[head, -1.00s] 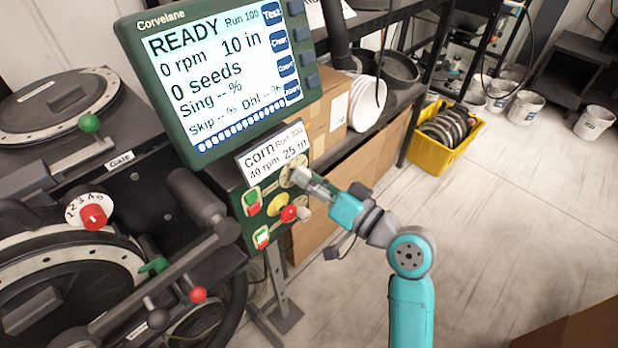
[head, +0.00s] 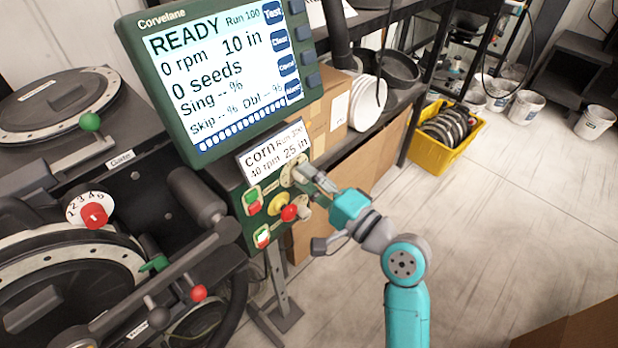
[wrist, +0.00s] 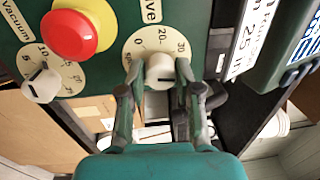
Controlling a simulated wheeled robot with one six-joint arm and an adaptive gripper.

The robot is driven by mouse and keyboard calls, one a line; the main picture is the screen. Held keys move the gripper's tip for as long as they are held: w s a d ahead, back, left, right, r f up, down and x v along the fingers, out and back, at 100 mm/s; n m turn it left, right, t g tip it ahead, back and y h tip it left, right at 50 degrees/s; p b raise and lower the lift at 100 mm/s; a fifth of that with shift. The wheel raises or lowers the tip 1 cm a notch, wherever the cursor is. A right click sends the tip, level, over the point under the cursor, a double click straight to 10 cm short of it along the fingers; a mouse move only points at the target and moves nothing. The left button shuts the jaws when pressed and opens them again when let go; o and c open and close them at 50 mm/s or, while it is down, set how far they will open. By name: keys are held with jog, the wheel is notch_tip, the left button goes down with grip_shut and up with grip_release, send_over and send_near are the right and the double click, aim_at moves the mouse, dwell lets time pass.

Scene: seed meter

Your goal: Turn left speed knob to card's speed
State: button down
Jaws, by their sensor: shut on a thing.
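The cream speed knob (wrist: 160,70) sits on a pale dial marked 0, 20 and 30, under a label ending in "ive". My gripper (wrist: 158,68) has a finger on each side of the knob and is shut on it. In the head view my gripper (head: 304,174) reaches the upper right of the green control panel (head: 262,223) and hides most of that knob. I cannot read the knob's pointer clearly. The card (head: 275,150) above the panel reads corn, 40 rpm, 25 in. The display (head: 215,75) reads READY, 0 rpm, 10 in.
A red stop button (wrist: 75,35) on a yellow base and the Vacuum knob (wrist: 42,86) sit close to the left in the wrist view. Green and red switches line the panel's left side. The seed meter (head: 60,270) stands left; open floor (head: 510,220) lies right.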

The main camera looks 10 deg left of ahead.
jog(key=shift+m, duration=1.3)
jog(key=c, duration=0.8)
grip_release()
jog(key=v, duration=1.2)
jog(key=shift+f, duration=0.15)
